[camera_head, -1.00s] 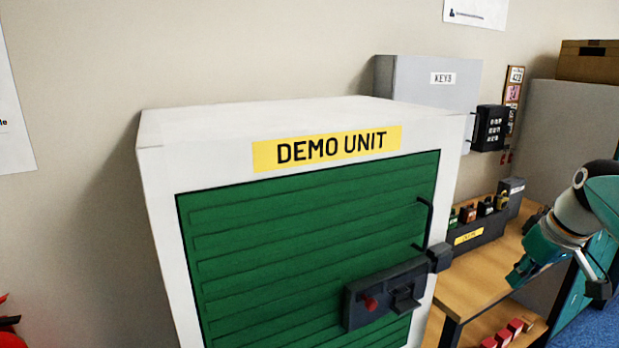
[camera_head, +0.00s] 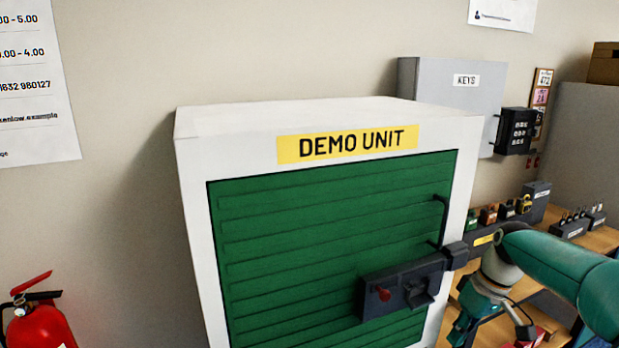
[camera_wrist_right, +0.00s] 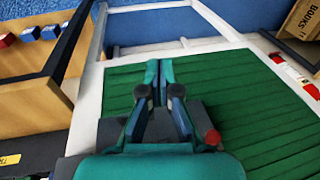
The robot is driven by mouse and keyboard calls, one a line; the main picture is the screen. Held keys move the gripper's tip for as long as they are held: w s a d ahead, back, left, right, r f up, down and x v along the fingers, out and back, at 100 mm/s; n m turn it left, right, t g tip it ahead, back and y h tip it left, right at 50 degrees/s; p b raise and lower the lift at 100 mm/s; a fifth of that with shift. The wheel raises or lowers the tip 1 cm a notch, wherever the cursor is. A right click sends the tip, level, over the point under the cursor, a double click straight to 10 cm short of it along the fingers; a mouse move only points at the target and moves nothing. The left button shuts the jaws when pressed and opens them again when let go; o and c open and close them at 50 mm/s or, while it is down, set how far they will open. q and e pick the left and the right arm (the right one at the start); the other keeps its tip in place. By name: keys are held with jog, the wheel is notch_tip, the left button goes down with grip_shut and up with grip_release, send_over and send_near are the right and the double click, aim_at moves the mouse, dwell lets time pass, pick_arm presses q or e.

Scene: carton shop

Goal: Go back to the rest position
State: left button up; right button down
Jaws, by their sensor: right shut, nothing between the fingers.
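My right gripper (camera_head: 462,334) hangs at the lower right of the head view, beside the demo unit, partly cut by the frame edge. In the right wrist view its two teal fingers (camera_wrist_right: 159,72) are together with nothing between them. The white demo unit (camera_head: 193,180) has a green ribbed shutter (camera_head: 310,215) with a dark latch box (camera_head: 400,290) and a red knob on it. In the wrist view the green shutter (camera_wrist_right: 255,100) and red knob (camera_wrist_right: 212,137) show behind and beside the fingers. My left gripper is not in view.
A grey key cabinet (camera_head: 445,90) with a keypad (camera_head: 515,131) is on the wall behind. A wooden bench (camera_head: 592,240) with padlocks and small holders stands at the right. A red fire extinguisher (camera_head: 40,328) is at the lower left. The wrist view shows a BOOKS carton (camera_wrist_right: 303,20).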

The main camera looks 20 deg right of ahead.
jog(key=s+a+f+n+g+y, duration=0.15)
jog(key=a+f+g, duration=0.25)
jog(key=a+f, duration=1.45)
jog(key=s+a+f+m+t, duration=0.3)
jog(key=s+a+f+m, duration=0.1)
jog(key=s+a+f, duration=0.8)
jog(key=shift+s+a+x, duration=0.2)
jog(key=shift+s+x, duration=0.05)
jog(key=shift+x, duration=1.85)
